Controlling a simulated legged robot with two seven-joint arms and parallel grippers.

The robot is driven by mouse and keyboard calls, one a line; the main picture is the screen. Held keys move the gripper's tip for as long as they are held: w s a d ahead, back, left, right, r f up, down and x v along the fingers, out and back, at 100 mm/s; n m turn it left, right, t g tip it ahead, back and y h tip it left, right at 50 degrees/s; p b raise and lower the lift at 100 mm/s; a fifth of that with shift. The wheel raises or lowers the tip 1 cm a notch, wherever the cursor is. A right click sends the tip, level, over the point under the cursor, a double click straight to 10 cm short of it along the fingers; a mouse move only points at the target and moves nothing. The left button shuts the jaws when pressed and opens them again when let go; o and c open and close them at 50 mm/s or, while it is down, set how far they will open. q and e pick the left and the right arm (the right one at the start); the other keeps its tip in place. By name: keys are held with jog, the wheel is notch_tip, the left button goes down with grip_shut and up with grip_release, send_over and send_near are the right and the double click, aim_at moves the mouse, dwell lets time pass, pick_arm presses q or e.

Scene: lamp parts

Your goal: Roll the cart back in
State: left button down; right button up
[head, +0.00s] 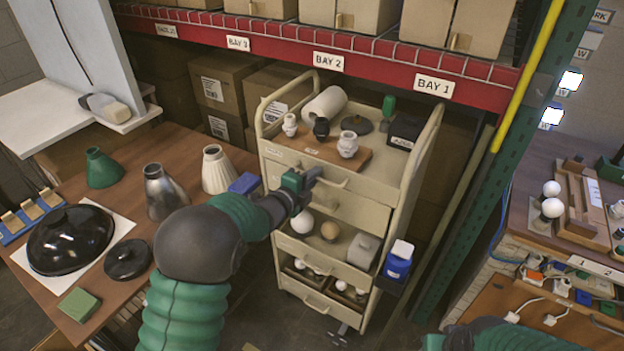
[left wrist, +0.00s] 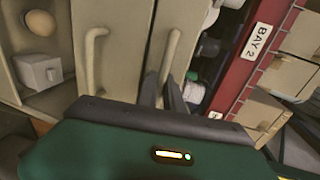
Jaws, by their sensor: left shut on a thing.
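The cream cart (head: 390,215) stands in front of the red shelf, below the BAY 2 and BAY 1 labels. It has a top tray and drawers, and its lower levels hold bulbs and small parts. My left gripper (head: 308,179) is at the top drawer's front, shut on the drawer handle (head: 332,181). In the left wrist view the fingers (left wrist: 166,92) meet this handle (left wrist: 168,50), and a second drawer handle (left wrist: 94,58) shows to its left, apart from the fingers. My right arm shows only at the lower right edge; its gripper is out of view.
The red shelf beam (head: 290,50) and green post (head: 490,150) stand close behind and right of the cart. A wooden table (head: 120,195) with lamp shades is on the left. A workbench (head: 540,225) is on the right. A blue container (head: 398,262) hangs at the cart's right side.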

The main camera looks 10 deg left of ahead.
pick_arm(q)
jog(key=shift+f, duration=0.1)
jog(key=c, duration=1.8)
grip_release()
jog(key=shift+s+a, duration=0.15)
jog(key=shift+s, duration=0.1)
jog(key=v, duration=1.6)
jog(key=shift+s, duration=0.1)
